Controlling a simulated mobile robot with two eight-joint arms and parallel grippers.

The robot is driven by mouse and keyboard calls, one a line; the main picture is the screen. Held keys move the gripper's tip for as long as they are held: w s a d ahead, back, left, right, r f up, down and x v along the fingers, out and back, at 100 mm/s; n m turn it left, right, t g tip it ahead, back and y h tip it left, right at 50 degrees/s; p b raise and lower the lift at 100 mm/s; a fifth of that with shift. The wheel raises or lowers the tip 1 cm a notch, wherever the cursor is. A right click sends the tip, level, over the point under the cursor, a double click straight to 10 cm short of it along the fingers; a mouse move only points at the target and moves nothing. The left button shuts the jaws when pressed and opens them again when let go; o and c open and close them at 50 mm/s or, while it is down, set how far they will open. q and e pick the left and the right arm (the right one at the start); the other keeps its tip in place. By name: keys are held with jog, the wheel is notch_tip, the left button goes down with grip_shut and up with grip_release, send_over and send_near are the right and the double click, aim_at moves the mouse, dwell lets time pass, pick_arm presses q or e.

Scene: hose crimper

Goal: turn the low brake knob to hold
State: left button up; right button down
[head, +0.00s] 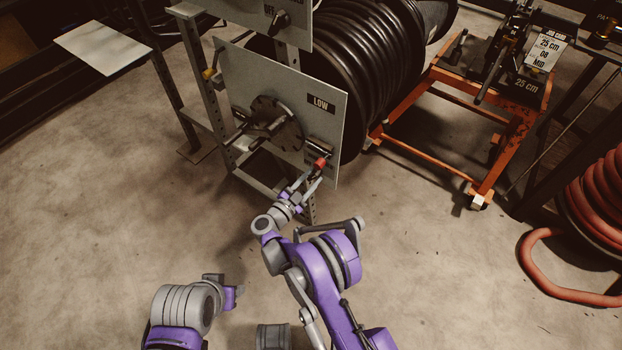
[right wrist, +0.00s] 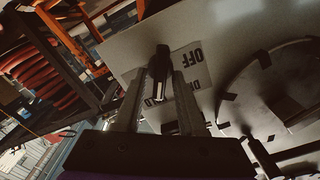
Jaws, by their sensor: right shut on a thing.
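The grey panel marked LOW (head: 240,90) stands upright on a metal frame. My right gripper (head: 309,179) is at its lower right corner. The right wrist view shows the black low brake knob (right wrist: 160,64) between my two fingers, and the gripper is shut on it. A pale line runs along the knob. A label with OFF (right wrist: 198,55) lies behind the knob; its other words are partly hidden by the fingers. My left gripper (head: 232,293) is low at the front left, away from the panel, and its jaw opening is unclear.
A red-tipped part (head: 320,163) sits just above my right gripper. A round dark disc with a handle (head: 272,125) is left of it. Behind the panel is a large reel of black hose (head: 370,55). An orange cart (head: 500,150) stands to the right. The floor in front is clear.

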dwell(0.4)
jog(key=c, duration=0.8)
grip_release()
jog(key=shift+s, duration=0.1)
jog(key=p+v, duration=0.1)
jog(key=v, duration=0.9)
jog(key=shift+s+a+p, duration=0.25)
jog(key=shift+s+p, duration=0.05)
jog(key=shift+p, duration=0.05)
jog(key=shift+w, duration=0.1)
